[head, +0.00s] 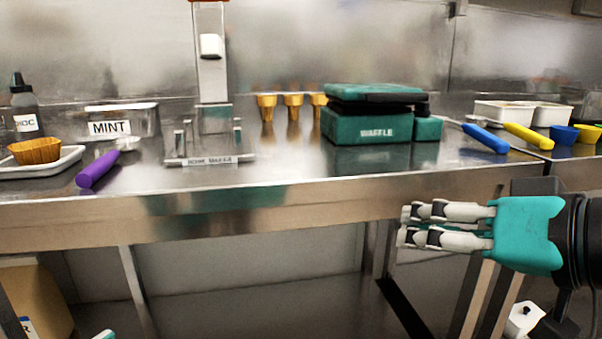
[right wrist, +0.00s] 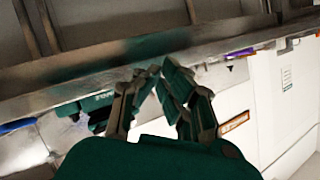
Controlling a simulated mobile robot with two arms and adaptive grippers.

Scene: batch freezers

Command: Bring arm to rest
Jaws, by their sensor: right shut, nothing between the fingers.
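My right gripper (head: 406,227) comes in from the right in the head view, in front of and below the counter's front edge. Its pale fingers lie close together, shut and empty, pointing left. In the right wrist view its fingertips (right wrist: 154,70) meet, with the counter's edge behind them. They appear apart from the counter. Only a small pale and teal tip, seemingly of my left gripper (head: 104,335), shows at the bottom edge of the head view. The rest of it is hidden, so its jaws cannot be judged.
The steel counter (head: 290,208) spans the view. On it stand a green waffle maker (head: 365,126), a cone holder (head: 210,158), a mint tub (head: 122,121), a purple scoop (head: 97,170), and blue (head: 485,138) and yellow (head: 528,136) scoops. Counter legs stand below.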

